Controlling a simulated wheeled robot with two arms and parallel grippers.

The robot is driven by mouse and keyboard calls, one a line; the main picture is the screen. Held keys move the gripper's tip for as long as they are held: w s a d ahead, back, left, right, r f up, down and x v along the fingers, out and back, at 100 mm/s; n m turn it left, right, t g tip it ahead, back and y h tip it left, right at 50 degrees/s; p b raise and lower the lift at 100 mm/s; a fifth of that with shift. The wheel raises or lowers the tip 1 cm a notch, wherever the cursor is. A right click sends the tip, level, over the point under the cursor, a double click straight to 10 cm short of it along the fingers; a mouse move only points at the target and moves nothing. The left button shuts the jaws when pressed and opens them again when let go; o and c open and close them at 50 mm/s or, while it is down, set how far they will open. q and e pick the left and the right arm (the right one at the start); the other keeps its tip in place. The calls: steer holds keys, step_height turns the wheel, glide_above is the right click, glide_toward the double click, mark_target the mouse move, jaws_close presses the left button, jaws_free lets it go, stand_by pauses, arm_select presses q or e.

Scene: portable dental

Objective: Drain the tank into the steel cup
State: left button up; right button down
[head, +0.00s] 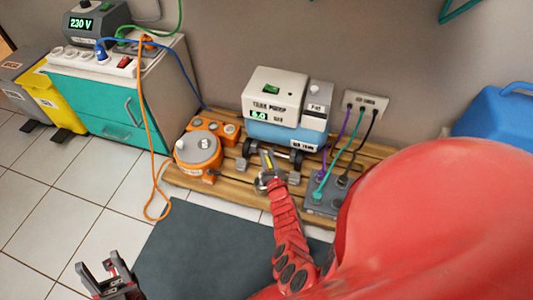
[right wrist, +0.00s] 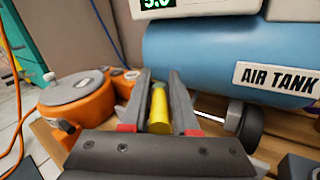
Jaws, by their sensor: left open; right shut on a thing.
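The blue air tank (head: 285,136) lies under the white tank pump (head: 275,95) on a wooden slatted platform. It also shows in the right wrist view (right wrist: 215,60), with its "AIR TANK" label. My right gripper (head: 267,158) is low at the front of the tank. In the right wrist view its fingers are shut on a yellow cylindrical handle (right wrist: 159,108). What the handle joins is hidden. My left gripper (head: 108,272) is open and empty above the floor at the lower left.
An orange pot with a grey lid (head: 198,148) stands left of the tank. A grey socket box (head: 323,195) with cables stands to the right. An orange cable (head: 146,120) hangs from the teal cabinet (head: 95,102). A dark mat (head: 200,250) covers the floor in front.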

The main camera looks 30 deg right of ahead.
steer(key=shift+w+a+h, duration=0.1)
steer(key=shift+a+h, duration=0.2)
steer(key=shift+h, duration=0.2)
steer(key=c, duration=0.8)
jaws_free()
steer(key=shift+c, duration=0.2)
